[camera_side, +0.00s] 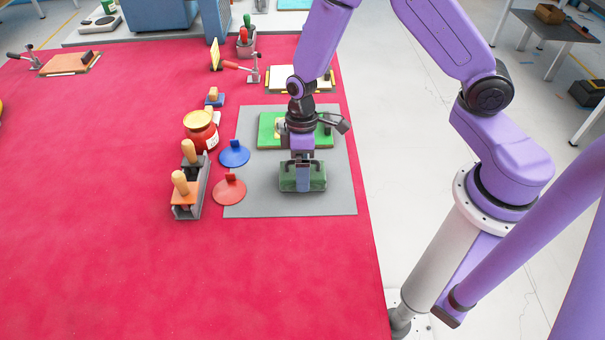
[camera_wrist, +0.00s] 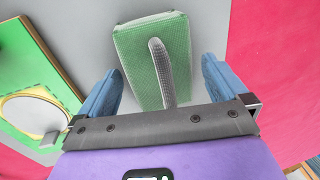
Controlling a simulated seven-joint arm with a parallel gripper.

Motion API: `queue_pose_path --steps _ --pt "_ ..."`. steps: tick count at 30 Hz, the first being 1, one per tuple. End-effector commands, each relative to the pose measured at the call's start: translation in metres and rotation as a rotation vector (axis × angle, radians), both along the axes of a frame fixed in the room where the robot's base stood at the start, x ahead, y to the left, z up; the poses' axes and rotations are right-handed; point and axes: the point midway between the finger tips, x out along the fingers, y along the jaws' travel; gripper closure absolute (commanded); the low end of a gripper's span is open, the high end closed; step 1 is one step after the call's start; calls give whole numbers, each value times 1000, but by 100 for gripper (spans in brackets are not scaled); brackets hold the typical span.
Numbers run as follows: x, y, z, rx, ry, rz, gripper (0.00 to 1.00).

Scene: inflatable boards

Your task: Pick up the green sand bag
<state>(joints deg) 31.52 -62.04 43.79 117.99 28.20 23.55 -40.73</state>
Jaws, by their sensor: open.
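The green sand bag (camera_side: 290,184) lies on the grey mat (camera_side: 245,202), near its front part. In the wrist view the sand bag (camera_wrist: 150,55) has a grey strap handle on top and sits between my two blue fingers. My gripper (camera_side: 302,178) is over the sand bag with its jaws open; the wrist view shows my gripper (camera_wrist: 160,85) with a finger on each side and a gap to the bag. The side view does not show clearly how far down the fingers reach.
A green board (camera_side: 267,130) lies behind on the mat. Blue (camera_side: 233,154) and red (camera_side: 229,190) discs with knobs lie left of the bag. Further left are a red jar (camera_side: 201,132) and a grey holder (camera_side: 199,190) with wooden-handled tools. The red table (camera_side: 120,270) is clear in front.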

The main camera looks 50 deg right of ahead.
Motion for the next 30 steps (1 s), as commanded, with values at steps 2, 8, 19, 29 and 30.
queue_pose_path --steps 2,8,19,29,30 --pt "0 0 0 1 -1 0 0" --pt "0 0 0 0 0 0 26" --pt "0 0 1 1 -1 0 69" --pt "1 1 29 4 -5 1 69" --pt "-1 0 36 2 -4 0 69"
